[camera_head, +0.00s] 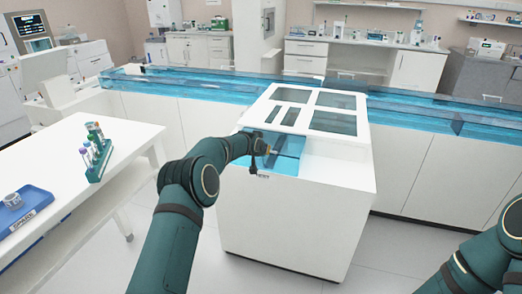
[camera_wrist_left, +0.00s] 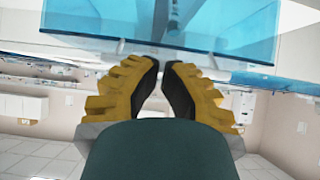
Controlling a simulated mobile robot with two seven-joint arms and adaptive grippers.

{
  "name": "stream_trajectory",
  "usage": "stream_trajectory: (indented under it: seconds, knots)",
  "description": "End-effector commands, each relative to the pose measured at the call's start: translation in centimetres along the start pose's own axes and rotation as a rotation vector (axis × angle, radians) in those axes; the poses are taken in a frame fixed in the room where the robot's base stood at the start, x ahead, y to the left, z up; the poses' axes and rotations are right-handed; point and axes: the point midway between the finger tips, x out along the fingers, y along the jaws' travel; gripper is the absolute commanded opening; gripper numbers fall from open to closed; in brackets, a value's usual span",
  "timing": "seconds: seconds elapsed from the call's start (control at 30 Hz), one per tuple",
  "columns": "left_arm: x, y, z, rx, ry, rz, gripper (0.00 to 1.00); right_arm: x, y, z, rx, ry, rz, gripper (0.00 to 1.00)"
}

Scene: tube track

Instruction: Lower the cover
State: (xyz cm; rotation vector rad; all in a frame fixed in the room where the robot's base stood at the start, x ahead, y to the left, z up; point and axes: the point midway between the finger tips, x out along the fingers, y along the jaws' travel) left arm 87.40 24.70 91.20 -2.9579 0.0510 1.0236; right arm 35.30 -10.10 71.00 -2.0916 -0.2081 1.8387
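The cover (camera_head: 291,142) is a clear blue panel at the front left of a white machine (camera_head: 290,215). It looks raised and tilted over the machine's top opening, though my arm hides part of it. My left gripper (camera_head: 270,151) is at the cover, with its fingers small and partly hidden in the head view. In the left wrist view, the yellow and black fingers (camera_wrist_left: 162,64) are brought nearly together with nothing visible between them. The blue panel (camera_wrist_left: 90,18) spans the top of that view, just beyond the fingertips; contact cannot be told. My right gripper is out of view.
A blue-walled track (camera_head: 190,84) runs behind the machine and on to the right. A white table (camera_head: 118,133) at left holds a green tube rack (camera_head: 98,160) and a blue tray (camera_head: 22,213). The floor (camera_head: 390,250) right of the machine is clear.

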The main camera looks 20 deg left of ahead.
Motion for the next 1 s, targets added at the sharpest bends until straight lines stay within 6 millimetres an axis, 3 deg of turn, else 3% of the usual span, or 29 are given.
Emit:
stream_trajectory:
  seconds: [0.27,0.47,1.0]
  knots:
    - [-0.6,-0.1,-0.6,0.000,0.001,0.000,0.00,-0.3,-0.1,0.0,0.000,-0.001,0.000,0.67]
    - [-3.1,-0.3,-3.0,-0.001,0.003,-0.001,0.00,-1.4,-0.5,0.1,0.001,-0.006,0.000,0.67]
    - [-5.5,-0.2,3.9,0.001,-0.002,0.000,0.00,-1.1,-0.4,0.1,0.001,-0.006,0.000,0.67]
